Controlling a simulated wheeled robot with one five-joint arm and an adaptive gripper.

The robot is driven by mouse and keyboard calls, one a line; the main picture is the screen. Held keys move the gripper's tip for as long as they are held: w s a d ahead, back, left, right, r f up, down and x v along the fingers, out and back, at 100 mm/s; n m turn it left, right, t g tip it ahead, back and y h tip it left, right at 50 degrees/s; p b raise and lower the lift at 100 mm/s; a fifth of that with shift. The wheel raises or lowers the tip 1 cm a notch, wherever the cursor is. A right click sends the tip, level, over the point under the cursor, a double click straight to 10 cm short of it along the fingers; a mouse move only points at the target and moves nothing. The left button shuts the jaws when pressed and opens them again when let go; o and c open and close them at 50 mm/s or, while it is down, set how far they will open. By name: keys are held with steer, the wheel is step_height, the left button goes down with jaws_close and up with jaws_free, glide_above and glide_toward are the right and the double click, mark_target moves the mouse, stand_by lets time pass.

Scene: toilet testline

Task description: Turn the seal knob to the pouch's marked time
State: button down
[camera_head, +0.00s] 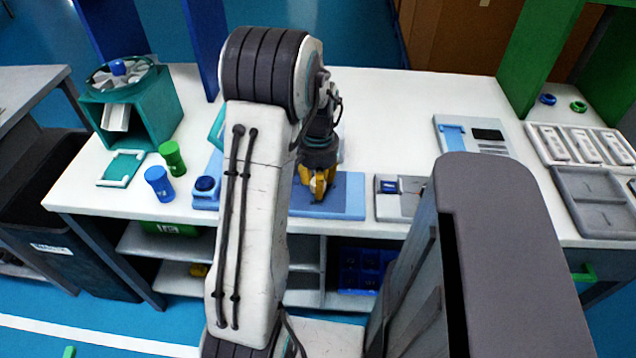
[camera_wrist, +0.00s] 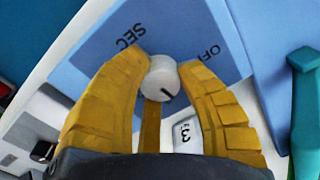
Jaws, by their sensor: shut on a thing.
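The seal knob (camera_wrist: 162,76) is a pale grey disc on a blue panel (camera_wrist: 90,55) in the wrist view. Its short dark mark points down and to the right. "SEC" is printed at its upper left and "OFF" at its upper right. A white patch (camera_wrist: 187,136) with a "3" shows below, between my fingers. My gripper (camera_wrist: 163,62) has its yellow fingertips closed on either side of the knob. In the head view my gripper (camera_head: 318,186) reaches down onto the blue panel (camera_head: 345,205), and the knob is hidden there. I cannot make out the pouch.
To the left on the white table (camera_head: 390,100) stand a blue cup (camera_head: 159,184), a green cup (camera_head: 173,158) and a teal box (camera_head: 138,115). A small grey device (camera_head: 395,197) sits right of the panel. Grey trays (camera_head: 597,200) lie at the far right.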

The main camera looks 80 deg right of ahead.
steer(key=m, duration=0.6)
steer(key=shift+a+f, duration=0.1)
steer(key=shift+f, duration=0.05)
steer(key=shift+m, duration=0.3)
stand_by(0.4)
steer(key=c, duration=0.8)
jaws_free()
step_height(320, 180, up, 12)
stand_by(0.7)
